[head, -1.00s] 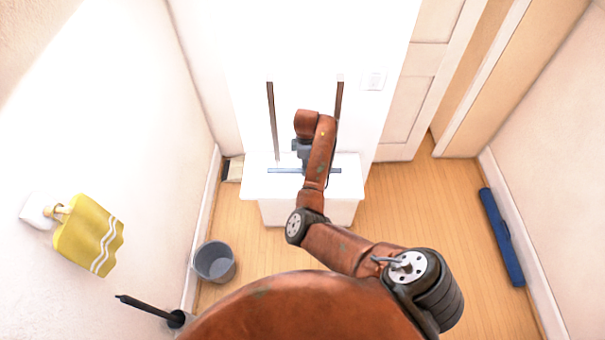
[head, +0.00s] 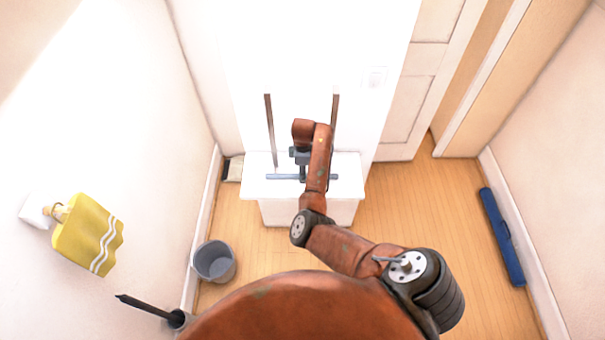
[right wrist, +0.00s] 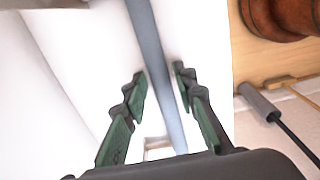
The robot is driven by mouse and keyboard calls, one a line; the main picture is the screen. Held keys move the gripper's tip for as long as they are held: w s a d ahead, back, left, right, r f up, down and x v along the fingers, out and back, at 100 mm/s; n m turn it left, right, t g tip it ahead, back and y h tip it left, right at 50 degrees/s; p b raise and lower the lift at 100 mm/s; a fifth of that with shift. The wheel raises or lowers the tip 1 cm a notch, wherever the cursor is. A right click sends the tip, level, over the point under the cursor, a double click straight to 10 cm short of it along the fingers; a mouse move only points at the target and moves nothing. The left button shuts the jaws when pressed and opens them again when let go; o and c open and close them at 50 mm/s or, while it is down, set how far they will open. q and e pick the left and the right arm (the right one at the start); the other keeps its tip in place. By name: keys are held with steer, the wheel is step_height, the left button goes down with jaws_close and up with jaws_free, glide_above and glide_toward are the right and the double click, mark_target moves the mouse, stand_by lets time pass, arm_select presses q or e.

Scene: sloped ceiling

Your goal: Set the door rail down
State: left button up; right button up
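The door rail is a thin blue-grey bar (head: 283,177) over the top of a white cabinet (head: 347,185) in the head view. Two brown uprights (head: 269,130) rise behind it and seem to belong to it. My right gripper (head: 302,173) points down at the bar's middle. In the right wrist view, the bar (right wrist: 141,25) runs between the green-padded fingertips of the right gripper (right wrist: 161,76), which sit close on both sides of it. Whether the bar touches the cabinet top cannot be told. My left gripper is out of view.
A blue roll (head: 502,237) lies along the right wall. The wood floor right of the cabinet (head: 410,210) is clear.

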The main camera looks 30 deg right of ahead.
steer(key=shift+o, duration=0.7)
steer(key=shift+r, duration=0.2)
step_height(320, 180, up, 12)
